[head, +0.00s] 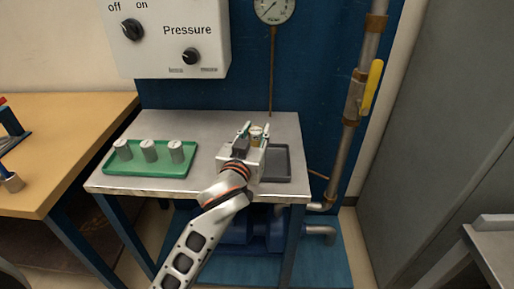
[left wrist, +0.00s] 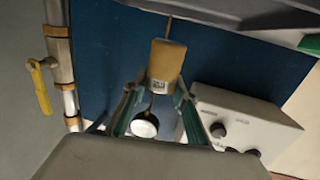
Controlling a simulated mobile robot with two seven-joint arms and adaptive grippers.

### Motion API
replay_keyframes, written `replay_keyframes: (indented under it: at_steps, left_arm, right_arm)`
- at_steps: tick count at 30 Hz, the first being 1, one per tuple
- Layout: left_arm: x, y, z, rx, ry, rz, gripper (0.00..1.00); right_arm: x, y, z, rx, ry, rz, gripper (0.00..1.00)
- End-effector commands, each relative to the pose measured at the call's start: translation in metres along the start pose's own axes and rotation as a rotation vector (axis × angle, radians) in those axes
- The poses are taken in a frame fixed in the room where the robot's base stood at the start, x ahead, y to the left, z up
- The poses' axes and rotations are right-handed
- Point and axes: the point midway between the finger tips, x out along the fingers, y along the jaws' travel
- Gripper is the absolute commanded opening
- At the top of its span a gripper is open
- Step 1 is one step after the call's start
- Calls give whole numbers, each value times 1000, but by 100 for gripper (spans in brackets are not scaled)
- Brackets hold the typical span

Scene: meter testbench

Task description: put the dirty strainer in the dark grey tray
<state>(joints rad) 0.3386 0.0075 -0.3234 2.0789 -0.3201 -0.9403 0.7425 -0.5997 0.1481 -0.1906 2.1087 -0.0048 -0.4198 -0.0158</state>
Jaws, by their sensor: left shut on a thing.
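My left gripper (head: 252,131) is shut on the dirty strainer (head: 257,134), over the table near the back left part of the dark grey tray (head: 280,174). In the left wrist view the strainer (left wrist: 166,62) is a tan, brownish cylinder with a small square code label. It sits between the green-edged fingers of the left gripper (left wrist: 155,100). My gripper and wrist hide the left part of the dark grey tray; its visible part is empty. My right gripper is in neither view.
A green tray (head: 150,171) with three grey strainers (head: 149,150) stands at the left of the metal table (head: 215,123). Behind are a control box (head: 170,40), a pressure gauge (head: 273,8) and a pipe with a yellow valve handle (head: 371,86).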

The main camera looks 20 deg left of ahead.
Motion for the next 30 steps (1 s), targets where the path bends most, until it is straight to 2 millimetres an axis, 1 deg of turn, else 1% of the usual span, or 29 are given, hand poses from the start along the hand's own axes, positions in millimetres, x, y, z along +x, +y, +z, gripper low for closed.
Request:
replay_keyframes:
  at_steps: [1,3,7,10,13,18,22,23,24,25,30]
  left_arm:
    - [1,0,15,3,-8,1,4]
    - [1,0,30,4,-11,1,4]
    - [2,0,49,3,-10,1,4]
    - [2,0,54,2,-7,1,4]
    - [2,0,53,1,-3,1,4]
    - [2,0,51,0,-1,1,4]
    - [2,0,55,-1,-3,1,4]
    - [3,0,56,-1,-3,1,30]
    - [3,0,55,0,-3,1,40]
    - [3,0,55,0,-3,1,44]
    - [2,0,54,0,-3,1,44]
  right_arm:
    - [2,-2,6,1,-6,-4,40]
    - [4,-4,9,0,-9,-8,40]
    - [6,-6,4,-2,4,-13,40]
    - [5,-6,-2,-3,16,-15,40]
    - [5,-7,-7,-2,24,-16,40]
    - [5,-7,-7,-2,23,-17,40]
    - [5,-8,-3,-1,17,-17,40]
    - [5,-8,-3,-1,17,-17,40]
    - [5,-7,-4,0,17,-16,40]
    - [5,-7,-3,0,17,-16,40]
    - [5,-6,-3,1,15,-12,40]
